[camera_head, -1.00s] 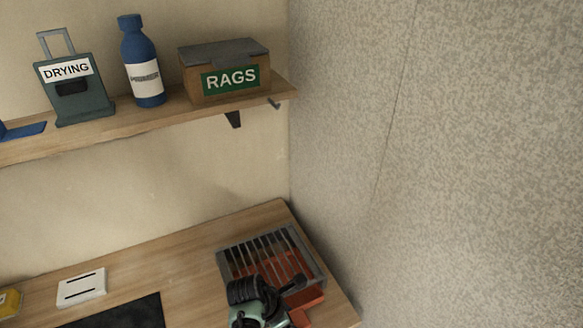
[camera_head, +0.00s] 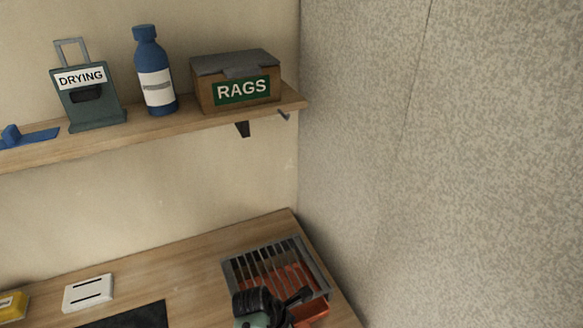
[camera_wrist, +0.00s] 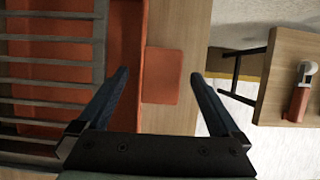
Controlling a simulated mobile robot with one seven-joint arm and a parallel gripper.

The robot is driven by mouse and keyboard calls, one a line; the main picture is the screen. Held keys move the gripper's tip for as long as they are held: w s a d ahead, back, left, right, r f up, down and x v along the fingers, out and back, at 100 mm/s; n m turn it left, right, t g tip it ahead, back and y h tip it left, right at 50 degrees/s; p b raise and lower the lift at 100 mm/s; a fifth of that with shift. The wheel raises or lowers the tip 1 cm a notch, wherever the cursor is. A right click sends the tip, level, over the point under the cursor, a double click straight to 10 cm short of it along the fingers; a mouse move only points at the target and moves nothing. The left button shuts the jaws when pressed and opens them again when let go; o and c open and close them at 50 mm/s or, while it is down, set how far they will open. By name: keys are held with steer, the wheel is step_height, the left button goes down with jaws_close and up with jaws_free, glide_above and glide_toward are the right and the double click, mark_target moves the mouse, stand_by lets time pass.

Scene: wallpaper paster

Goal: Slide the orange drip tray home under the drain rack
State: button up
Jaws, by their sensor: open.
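The grey drain rack (camera_head: 232,274) stands on the bench near the right wall, with the orange drip tray (camera_head: 312,311) beneath it. Part of the tray sticks out at the rack's front right. In the wrist view the rack's bars (camera_wrist: 45,48) cross over the tray at left. The tray's raised orange edge (camera_wrist: 128,45) runs just right of the bars, and a flat orange tab (camera_wrist: 165,88) juts from it. My gripper (camera_wrist: 160,74) is open and empty. Its fingers appear on either side of the tab; whether they touch it cannot be told.
A shelf (camera_head: 205,122) above the bench (camera_head: 190,262) holds a rags box (camera_head: 208,96), a blue bottle (camera_head: 157,90) and a drying holder (camera_head: 97,112). A white slotted block (camera_head: 88,292) and a dark mat (camera_head: 130,316) lie left of the rack. The textured wall (camera_head: 450,160) bounds the right.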

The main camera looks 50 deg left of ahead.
steer(key=p+v, duration=0.1)
steer(key=v, duration=1.2)
